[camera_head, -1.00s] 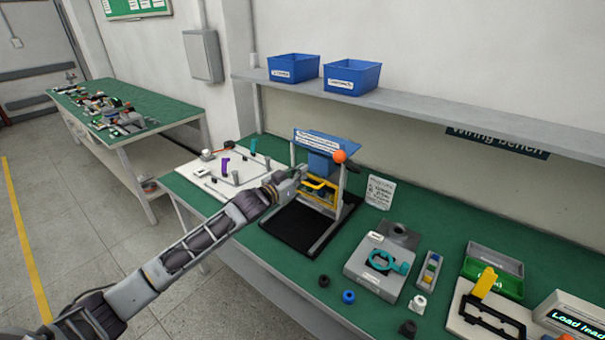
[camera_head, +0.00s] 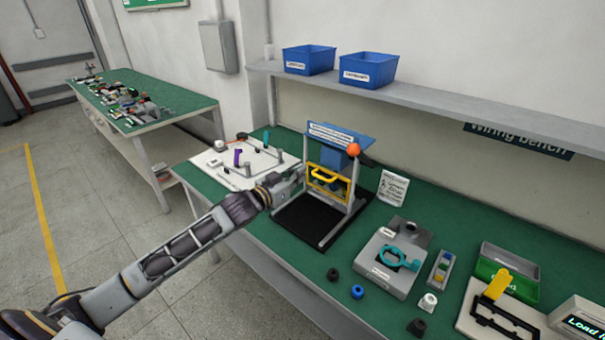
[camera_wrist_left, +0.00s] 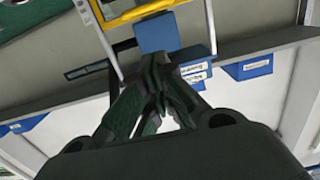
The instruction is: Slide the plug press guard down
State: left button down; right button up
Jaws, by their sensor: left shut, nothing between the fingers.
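The plug press (camera_head: 333,134) stands on the green bench, with a blue top, an orange ball on its lever and a black base plate. Its guard (camera_head: 326,182) is a yellow frame across the press front, between the uprights and above the base plate. In the left wrist view, part of the yellow guard (camera_wrist_left: 150,12) shows at the top edge. My left gripper (camera_head: 298,178) is just left of the guard, at about its height. In the left wrist view its fingers (camera_wrist_left: 160,62) are together and empty. I cannot tell whether they touch the guard. My right gripper is out of view.
A white board (camera_head: 238,164) with pegs lies left of the press. A grey fixture (camera_head: 382,268) with a teal ring and several small parts are to the right. A shelf with blue bins (camera_head: 368,69) runs above the bench. A sign card (camera_head: 392,188) stands right of the press.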

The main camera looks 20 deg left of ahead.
pick_arm(q)
jog(key=shift+v, duration=0.8)
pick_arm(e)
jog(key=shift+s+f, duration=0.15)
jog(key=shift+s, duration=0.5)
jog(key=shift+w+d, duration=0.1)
